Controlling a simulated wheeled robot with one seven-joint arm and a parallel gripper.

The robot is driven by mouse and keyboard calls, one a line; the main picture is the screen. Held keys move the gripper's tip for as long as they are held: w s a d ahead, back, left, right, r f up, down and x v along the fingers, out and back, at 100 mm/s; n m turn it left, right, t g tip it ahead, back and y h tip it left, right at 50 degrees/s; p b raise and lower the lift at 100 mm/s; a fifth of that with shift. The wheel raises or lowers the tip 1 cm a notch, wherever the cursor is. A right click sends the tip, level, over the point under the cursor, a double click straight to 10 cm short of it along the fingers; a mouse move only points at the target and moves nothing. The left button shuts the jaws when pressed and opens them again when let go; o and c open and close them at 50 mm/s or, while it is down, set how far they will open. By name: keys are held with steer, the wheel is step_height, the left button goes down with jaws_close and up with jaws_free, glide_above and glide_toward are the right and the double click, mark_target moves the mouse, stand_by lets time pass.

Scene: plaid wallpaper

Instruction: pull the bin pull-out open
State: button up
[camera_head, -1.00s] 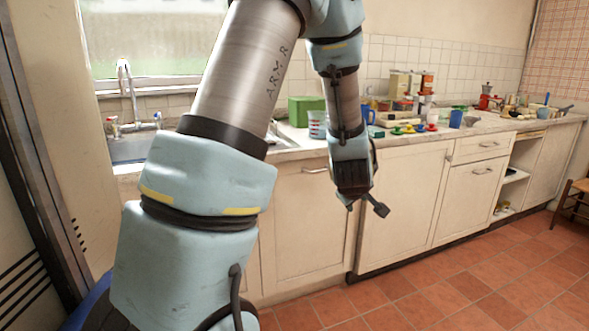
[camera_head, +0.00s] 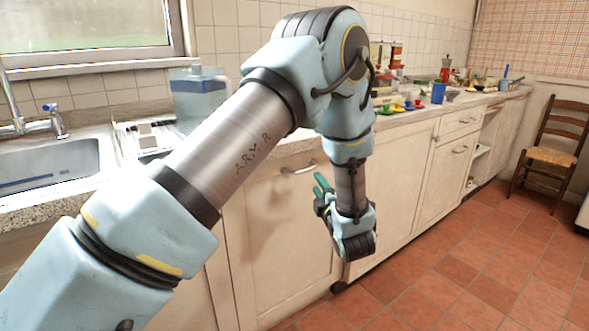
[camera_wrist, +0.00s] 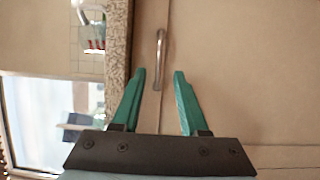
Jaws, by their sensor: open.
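The cream cabinet front (camera_head: 270,235) that I take for the bin pull-out stands flush under the counter, shut. Its metal bar handle (camera_head: 298,168) is near its top edge. In the wrist view the handle (camera_wrist: 160,50) lies ahead, roughly in line with the gap between my fingers. My gripper (camera_head: 322,184) hangs in front of this cabinet, right of and a little below the handle in the head view. Its teal fingers are open and empty in the wrist view (camera_wrist: 160,74). Contact with the handle does not show.
The countertop edge (camera_wrist: 117,45) runs close beside the handle. A sink (camera_head: 50,170) is at left, with a clear blue-tinted container (camera_head: 198,95) behind my arm. More cabinets (camera_head: 445,165) continue right. A chair (camera_head: 555,145) stands far right. The tiled floor (camera_head: 450,270) is clear.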

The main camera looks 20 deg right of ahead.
mark_target(308, 170)
steer(key=p+x, duration=0.1)
steer(key=x, duration=0.9)
steer(key=shift+w+p, duration=0.15)
steer(key=shift+p, duration=0.2)
jaws_close()
stand_by(0.9)
